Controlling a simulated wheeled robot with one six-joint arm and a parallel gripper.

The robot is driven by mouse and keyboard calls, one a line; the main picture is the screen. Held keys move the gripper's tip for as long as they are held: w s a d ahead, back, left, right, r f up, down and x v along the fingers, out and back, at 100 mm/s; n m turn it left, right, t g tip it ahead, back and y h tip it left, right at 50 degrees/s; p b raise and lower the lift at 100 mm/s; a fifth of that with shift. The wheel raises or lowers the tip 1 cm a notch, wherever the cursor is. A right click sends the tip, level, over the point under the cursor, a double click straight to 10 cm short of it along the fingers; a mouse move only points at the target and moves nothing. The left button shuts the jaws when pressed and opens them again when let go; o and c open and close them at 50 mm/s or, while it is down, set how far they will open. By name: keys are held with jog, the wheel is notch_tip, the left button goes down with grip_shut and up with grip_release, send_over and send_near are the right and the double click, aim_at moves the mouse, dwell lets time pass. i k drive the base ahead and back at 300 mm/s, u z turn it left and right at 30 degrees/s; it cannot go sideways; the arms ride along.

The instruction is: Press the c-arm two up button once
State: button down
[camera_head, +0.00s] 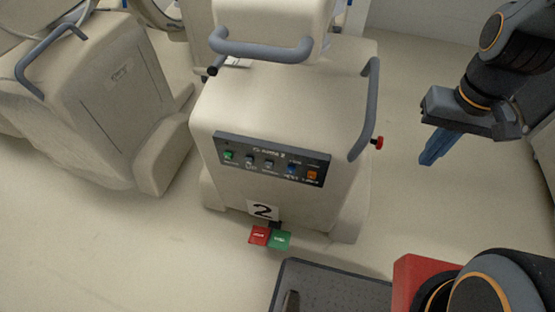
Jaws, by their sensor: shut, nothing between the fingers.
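The cart marked with a "2" label (263,210) stands in the middle, its front towards me. A dark control panel (272,159) on its front carries a row of buttons: a green button (228,155), a grey button (249,160), another grey button (269,164), a blue button (291,169) and an orange button (312,175). The small captions are too blurred to read, so I cannot tell which one is up. My gripper (428,162) is shut and empty. It hangs at the right, its blue fingers pointing down, apart from the cart and panel.
A red pedal (259,236) and a green pedal (279,240) sit at the cart's foot. A grey side handle (367,110) and a red knob (377,143) stick out on its right. Open floor (110,250) lies front left.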

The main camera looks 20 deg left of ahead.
aim_at(248, 161)
jog(key=z, duration=0.05)
jog(key=k, duration=1.1)
jog(key=u, duration=0.95)
jog(key=i, duration=1.05)
jog(key=u, duration=0.1)
